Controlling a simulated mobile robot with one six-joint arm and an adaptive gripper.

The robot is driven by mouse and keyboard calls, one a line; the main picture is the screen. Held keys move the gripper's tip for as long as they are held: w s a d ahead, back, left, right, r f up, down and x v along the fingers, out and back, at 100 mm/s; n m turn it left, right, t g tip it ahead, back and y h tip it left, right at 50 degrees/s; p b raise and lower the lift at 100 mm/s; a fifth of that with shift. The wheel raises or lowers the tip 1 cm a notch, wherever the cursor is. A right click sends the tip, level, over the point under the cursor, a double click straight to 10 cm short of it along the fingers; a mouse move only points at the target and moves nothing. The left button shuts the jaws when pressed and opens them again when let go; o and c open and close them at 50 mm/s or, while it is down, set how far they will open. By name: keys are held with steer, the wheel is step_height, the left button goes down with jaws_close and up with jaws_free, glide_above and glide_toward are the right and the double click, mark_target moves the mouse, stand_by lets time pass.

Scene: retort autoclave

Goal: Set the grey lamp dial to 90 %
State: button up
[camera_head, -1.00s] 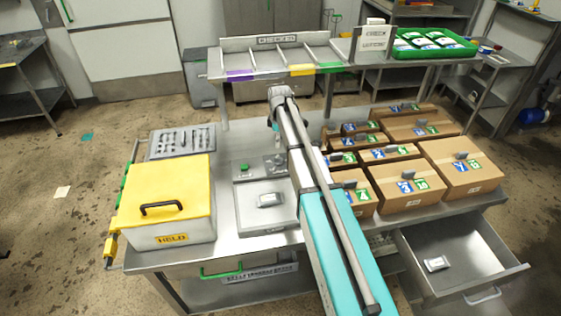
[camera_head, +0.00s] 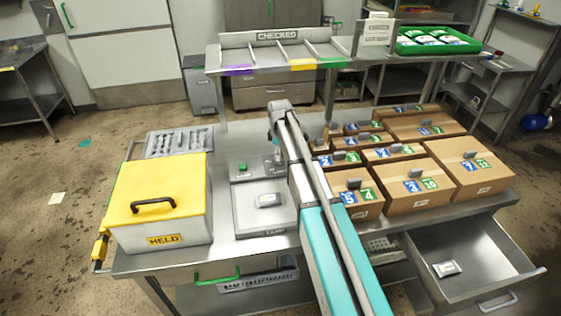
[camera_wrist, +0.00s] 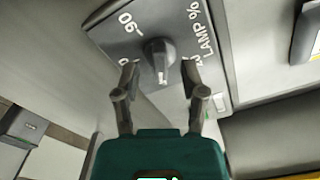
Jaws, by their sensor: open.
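The grey lamp dial (camera_wrist: 160,60) shows in the wrist view as a dark grey knob on a grey plate (camera_wrist: 118,34) marked "90" and "% LAMP". A pale mark on the knob points toward the bottom of the picture, away from the "90" at upper left. Another marking is partly covered by a fingertip. My gripper (camera_wrist: 160,72) is open, with one fingertip on each side of the knob in the picture. I cannot tell whether either finger touches it. In the head view my arm hides the dial and most of the gripper.
A panel box with a green button (camera_head: 243,167) stands left of my arm. A yellow-lidded HELD bin (camera_head: 160,236) is further left. Several cartons (camera_head: 413,187) crowd the right. A drawer (camera_head: 500,287) is open at front right. A shelf marked CHECKED (camera_head: 278,36) stands behind.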

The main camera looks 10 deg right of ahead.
steer(key=shift+f+b, duration=0.65)
steer(key=shift+f, duration=0.25)
jaws_close()
steer(key=shift+d, duration=0.1)
